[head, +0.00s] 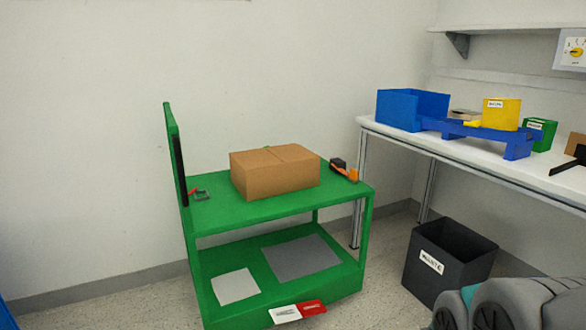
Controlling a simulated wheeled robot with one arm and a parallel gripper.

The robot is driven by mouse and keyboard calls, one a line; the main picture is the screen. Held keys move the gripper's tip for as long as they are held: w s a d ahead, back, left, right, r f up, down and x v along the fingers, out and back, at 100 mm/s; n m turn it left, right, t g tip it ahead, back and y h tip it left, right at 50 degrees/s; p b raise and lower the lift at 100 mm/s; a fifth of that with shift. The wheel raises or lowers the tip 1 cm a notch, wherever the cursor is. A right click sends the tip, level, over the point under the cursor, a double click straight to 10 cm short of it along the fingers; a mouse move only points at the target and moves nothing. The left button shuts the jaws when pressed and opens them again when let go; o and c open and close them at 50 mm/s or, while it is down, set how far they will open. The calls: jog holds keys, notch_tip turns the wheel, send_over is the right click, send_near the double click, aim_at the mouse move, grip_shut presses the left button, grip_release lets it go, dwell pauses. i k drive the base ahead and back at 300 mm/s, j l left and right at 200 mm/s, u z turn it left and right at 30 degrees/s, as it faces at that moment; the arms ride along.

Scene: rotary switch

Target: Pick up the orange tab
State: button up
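A small orange piece (347,174), which looks like the orange tab, lies at the back right corner of the green cart's top shelf (225,209). It is beside or joined to a small black block (337,163); I cannot tell which. It is to the right of the cardboard box, with a gap between them. My gripper cannot be made out in the head view. Only rounded grey links of my arm show at the bottom right, well away from the orange piece.
A closed cardboard box (274,171) takes up the cart top's middle. A small red and grey item (200,194) lies left. A black bin (447,262) stands on the floor to the right. The white table (450,148) holds blue, yellow and green bins.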

aim_at(353, 173)
jog(key=i+u, duration=0.35)
jog(key=i, duration=1.05)
